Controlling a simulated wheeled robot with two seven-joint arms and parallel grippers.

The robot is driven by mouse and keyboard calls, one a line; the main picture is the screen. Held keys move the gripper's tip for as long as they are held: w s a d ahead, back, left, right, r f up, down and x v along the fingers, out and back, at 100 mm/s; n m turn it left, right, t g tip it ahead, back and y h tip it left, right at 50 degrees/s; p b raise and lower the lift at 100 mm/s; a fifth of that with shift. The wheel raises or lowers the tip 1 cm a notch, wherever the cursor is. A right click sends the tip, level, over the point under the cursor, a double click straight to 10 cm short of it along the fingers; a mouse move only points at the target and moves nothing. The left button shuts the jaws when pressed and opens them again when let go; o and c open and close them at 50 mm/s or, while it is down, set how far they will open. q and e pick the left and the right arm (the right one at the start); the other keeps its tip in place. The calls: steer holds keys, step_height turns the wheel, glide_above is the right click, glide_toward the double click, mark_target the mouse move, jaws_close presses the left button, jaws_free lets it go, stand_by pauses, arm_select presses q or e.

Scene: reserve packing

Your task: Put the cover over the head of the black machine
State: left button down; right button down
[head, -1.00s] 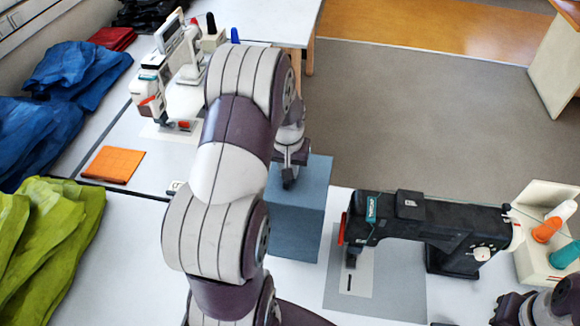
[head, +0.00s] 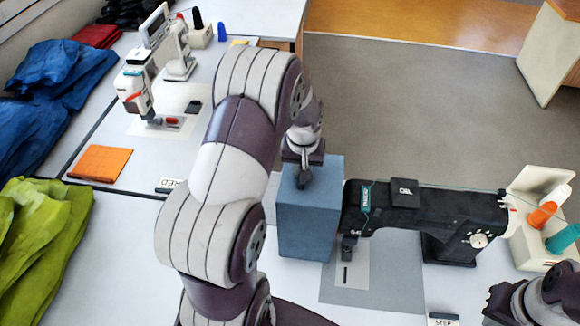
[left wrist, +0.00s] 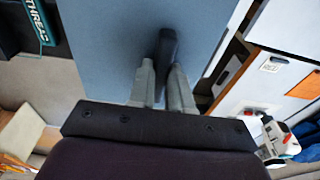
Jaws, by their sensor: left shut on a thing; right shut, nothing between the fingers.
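The cover (head: 312,225) is a tall blue-grey box with a dark handle on top; it also shows in the left wrist view (left wrist: 105,45). My left gripper (left wrist: 160,80) is shut on that handle, above the cover. The black machine (head: 435,208) stands to the right, its head (head: 356,208) at its left end right beside the cover. The cover's right edge hides the tip of the head. I cannot tell whether they touch or whether the cover's bottom is clear of the table. My right gripper (head: 497,304) is shut and empty at the lower right.
A thread stand (head: 535,215) with orange and teal spools adjoins the machine's right end. A white machine (head: 135,85), an orange cloth (head: 101,163) and blue and green fabric (head: 40,235) lie left. My left arm hides part of the table.

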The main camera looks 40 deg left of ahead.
arm_select(q)
steer(key=w+d, duration=0.2)
steer(key=d, duration=0.2)
steer(key=w+d, duration=0.2)
steer(key=d, duration=0.2)
steer(key=w+d, duration=0.1)
steer(key=d, duration=0.3)
steer(key=shift+w+f, duration=0.1)
steer(key=shift+w, duration=0.3)
steer(key=c, duration=1)
jaws_free()
steer(key=shift+b, duration=0.35)
steer(key=r+p, duration=0.2)
steer(key=r, duration=0.4)
steer(key=s+r+p, duration=0.1)
steer(key=r, duration=0.5)
steer(key=r+p, duration=0.2)
steer(key=r, duration=0.4)
steer(key=shift+s+d+r+p, duration=0.25)
steer(key=shift+d+p, duration=0.05)
steer(key=shift+d, duration=0.1)
